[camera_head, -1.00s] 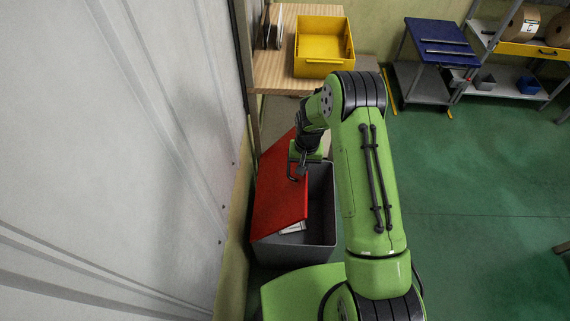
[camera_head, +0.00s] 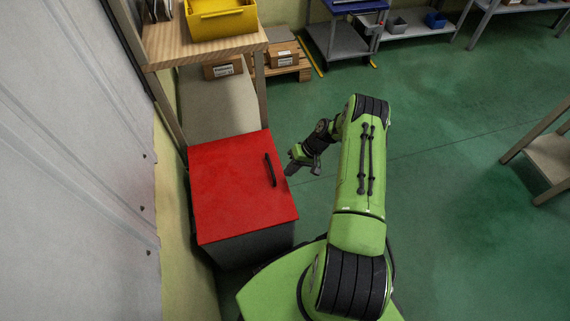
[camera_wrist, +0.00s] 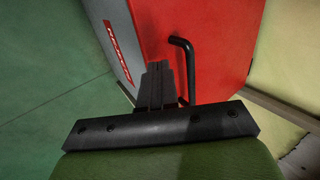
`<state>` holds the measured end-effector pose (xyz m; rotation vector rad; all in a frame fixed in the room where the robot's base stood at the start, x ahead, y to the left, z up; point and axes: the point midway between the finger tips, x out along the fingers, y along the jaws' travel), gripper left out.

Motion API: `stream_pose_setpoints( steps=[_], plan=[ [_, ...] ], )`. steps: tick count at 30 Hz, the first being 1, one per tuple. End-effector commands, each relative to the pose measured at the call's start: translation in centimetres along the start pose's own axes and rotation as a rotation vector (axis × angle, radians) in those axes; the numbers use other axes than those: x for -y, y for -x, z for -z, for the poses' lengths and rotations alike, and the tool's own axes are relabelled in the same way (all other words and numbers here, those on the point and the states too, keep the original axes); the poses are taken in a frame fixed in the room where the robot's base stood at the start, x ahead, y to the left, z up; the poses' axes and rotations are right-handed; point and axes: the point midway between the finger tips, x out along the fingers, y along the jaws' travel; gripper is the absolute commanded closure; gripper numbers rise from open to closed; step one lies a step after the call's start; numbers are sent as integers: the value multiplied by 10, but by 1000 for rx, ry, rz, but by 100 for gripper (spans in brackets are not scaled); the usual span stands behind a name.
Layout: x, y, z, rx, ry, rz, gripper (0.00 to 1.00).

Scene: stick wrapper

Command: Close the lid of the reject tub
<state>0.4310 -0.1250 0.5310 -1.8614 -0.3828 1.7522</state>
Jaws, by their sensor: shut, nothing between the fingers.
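The reject tub (camera_head: 250,246) is a dark grey bin against the wall on the left in the head view. Its red lid (camera_head: 228,190) lies flat over the top and covers the opening, so the inside is hidden. A black bar handle (camera_head: 270,170) is on the lid near its right edge. My gripper (camera_head: 289,171) is just right of the lid, shut and empty. In the wrist view my gripper's fingers (camera_wrist: 158,82) are together beside the handle (camera_wrist: 187,65). The red lid (camera_wrist: 220,40) and the tub's grey side with a red label (camera_wrist: 118,50) show beyond.
A wooden shelf (camera_head: 205,47) with a yellow bin (camera_head: 222,22) stands behind the tub. Boxes on a pallet (camera_head: 285,62) sit further back. A wooden table (camera_head: 548,155) is at the right. The green floor right of my arm is clear.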

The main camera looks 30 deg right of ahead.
Motion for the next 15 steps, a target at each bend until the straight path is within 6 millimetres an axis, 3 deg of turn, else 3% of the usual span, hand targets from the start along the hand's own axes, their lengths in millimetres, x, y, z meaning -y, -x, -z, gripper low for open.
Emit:
stream_pose_setpoints(
  steps=[6,15],
  plan=[
    [-18,-23,0,2,3,-4,100],
    [-26,-33,0,2,3,-6,100]
  ],
)
